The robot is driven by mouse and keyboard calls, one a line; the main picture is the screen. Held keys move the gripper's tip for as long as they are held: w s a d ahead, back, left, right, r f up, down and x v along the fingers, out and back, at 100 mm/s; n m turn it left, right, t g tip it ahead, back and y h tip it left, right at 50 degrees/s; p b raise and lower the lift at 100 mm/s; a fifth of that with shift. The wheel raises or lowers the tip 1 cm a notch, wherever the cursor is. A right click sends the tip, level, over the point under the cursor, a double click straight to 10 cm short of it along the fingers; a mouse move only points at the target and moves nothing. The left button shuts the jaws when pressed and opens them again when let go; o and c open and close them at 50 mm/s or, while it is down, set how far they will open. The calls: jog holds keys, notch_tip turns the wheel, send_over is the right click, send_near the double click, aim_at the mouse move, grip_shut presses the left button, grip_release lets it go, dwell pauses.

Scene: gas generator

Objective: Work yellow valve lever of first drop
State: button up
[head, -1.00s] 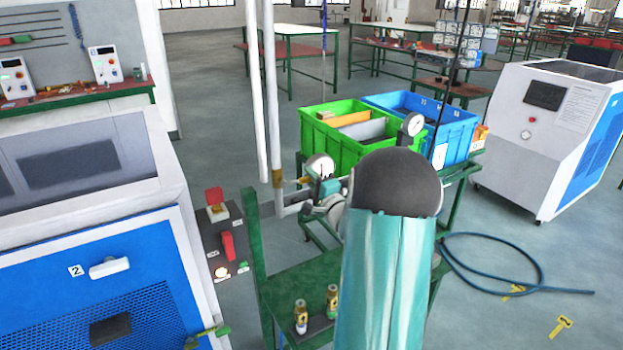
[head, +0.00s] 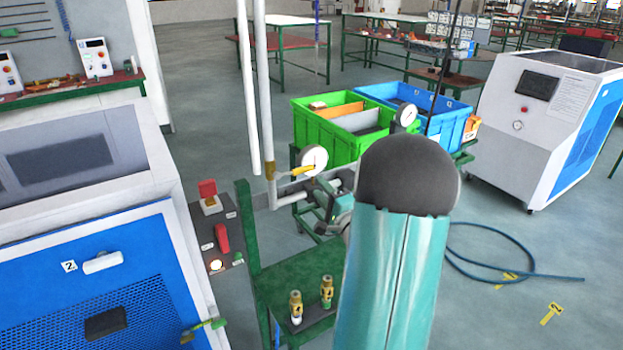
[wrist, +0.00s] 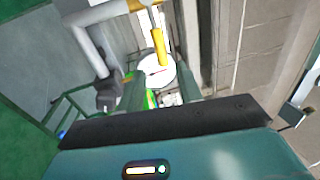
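The yellow valve lever (head: 298,170) sticks out to the right from the brass fitting on the white vertical drop pipe (head: 262,100). It also shows in the wrist view (wrist: 158,45), at top centre, with the white dial gauge (wrist: 156,74) just below it. In the head view the gauge (head: 313,159) is behind the lever's right end. My gripper (head: 325,205) is below and to the right of the lever, apart from it as far as I can see. In the wrist view its two fingers (wrist: 158,92) stand apart with nothing held between them. My arm hides part of the gripper.
A green bench (head: 295,272) with two brass fittings (head: 311,293) stands below. A panel with red switches (head: 220,230) and a blue-white machine (head: 85,255) are at left. Green (head: 318,135) and blue (head: 455,125) bins stand behind. A hose (head: 480,262) lies on the floor at right.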

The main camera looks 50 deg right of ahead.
jog(key=v, duration=0.4)
jog(key=shift+s, duration=0.2)
dwell(0.3)
jog(key=w+a+r+n+g, duration=0.3)
jog(key=w+a+n, duration=0.2)
jog(key=w+a, duration=0.15)
jog(key=a+r+n+g, duration=0.3)
jog(key=a+n+g, duration=0.15)
jog(key=a, duration=0.65)
jog(key=s+a+n+g+y, duration=0.3)
jog(key=s+a+n, duration=0.3)
jog(key=a, duration=0.5)
jog(key=s+a+n+g+y, duration=0.3)
jog(key=s+a+n, duration=0.3)
jog(key=s+a, duration=0.4)
jog(key=shift+a+f, duration=0.15)
jog(key=shift+a, duration=0.9)
jog(key=shift+d, duration=0.2)
